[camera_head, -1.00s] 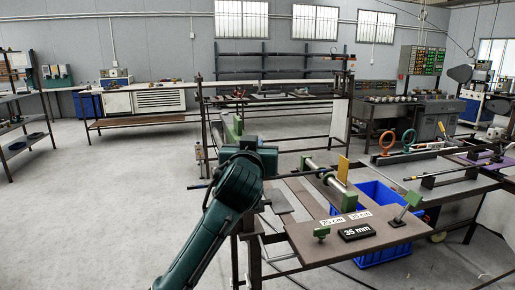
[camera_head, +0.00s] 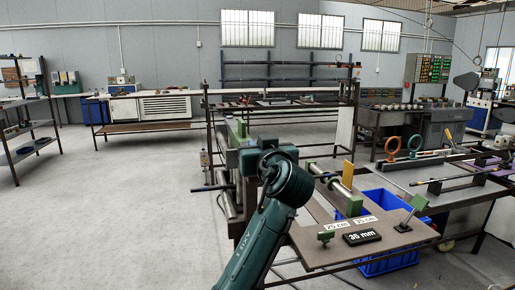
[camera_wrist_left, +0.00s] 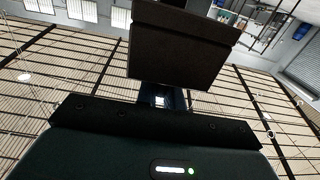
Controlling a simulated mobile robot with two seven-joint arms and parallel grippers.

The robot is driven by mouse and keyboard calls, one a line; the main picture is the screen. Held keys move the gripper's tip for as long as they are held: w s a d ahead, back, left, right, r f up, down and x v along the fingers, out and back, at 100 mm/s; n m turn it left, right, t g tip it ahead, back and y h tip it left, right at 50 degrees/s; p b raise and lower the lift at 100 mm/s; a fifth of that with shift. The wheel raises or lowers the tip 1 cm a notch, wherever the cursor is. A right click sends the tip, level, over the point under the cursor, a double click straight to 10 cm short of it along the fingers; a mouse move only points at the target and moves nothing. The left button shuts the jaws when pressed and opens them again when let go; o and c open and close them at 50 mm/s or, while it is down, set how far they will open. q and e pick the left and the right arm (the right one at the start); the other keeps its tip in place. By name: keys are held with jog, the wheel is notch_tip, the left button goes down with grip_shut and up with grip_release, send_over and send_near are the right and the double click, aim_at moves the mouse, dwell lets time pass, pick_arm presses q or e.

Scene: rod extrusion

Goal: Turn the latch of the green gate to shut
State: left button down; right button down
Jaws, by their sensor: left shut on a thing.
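My left arm comes up from the bottom of the head view, and its bulky dark green wrist covers much of the machine frame. My left gripper (camera_wrist_left: 184,45) shows in the left wrist view as a dark block, shut, with ceiling beams behind it. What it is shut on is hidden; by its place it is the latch. Upright green parts (camera_head: 240,129) stand just beyond the wrist in the head view; I cannot tell whether these are the green gate, or how the latch is turned. My right gripper is not in view.
A brown table (camera_head: 318,252) at right carries a black "35 mm" sign (camera_head: 361,237) and small green stands. A blue crate (camera_head: 388,265) sits below it. The floor at left (camera_head: 110,230) is clear.

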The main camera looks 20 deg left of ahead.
pick_arm(q)
jog(key=c, duration=1.5)
grip_release()
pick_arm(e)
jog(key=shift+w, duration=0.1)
pick_arm(q)
jog(key=b+v, duration=0.3)
jog(key=v, duration=1)
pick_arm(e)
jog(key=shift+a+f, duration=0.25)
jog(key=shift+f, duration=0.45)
pick_arm(q)
jog(key=shift+d, duration=0.1)
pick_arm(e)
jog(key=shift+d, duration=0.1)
